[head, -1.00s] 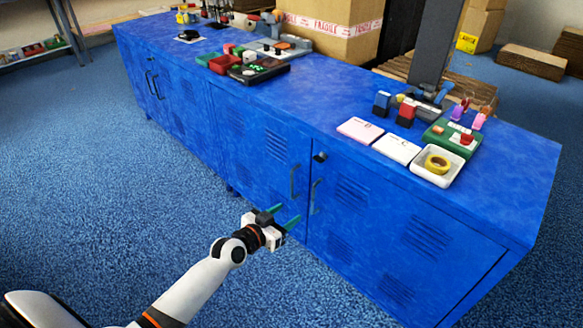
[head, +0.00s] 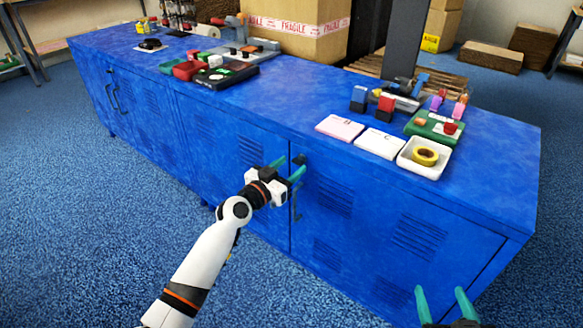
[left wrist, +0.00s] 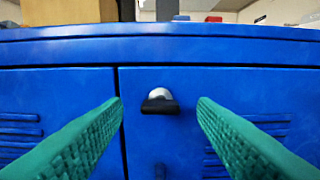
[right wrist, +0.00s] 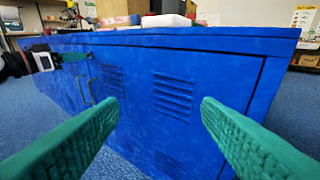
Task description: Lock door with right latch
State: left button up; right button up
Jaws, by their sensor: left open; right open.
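The latch (head: 299,159) is a small dark knob high on the right door (head: 370,215) of the near blue cabinet, beside the seam between two doors. In the left wrist view the latch (left wrist: 160,101) has a rounded silver top and a black lower part. It lies between and beyond the fingers. My left gripper (head: 290,167) is open and empty just in front of it, with no visible contact. My right gripper (head: 441,292) is open and empty, low in front of the right door. Both doors look closed.
A door handle (head: 297,204) hangs below the latch; the left door's handle is hidden behind my left gripper. The carpet in front is clear.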

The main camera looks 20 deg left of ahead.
pick_arm(q)
jog(key=shift+w+d, duration=0.25)
jog(key=shift+w, duration=0.4)
pick_arm(e)
jog(key=shift+w+a+r+t, duration=0.1)
jog(key=shift+w+r+t, duration=0.05)
jog(key=shift+r+t, duration=0.3)
pick_arm(q)
jog(key=c, duration=1)
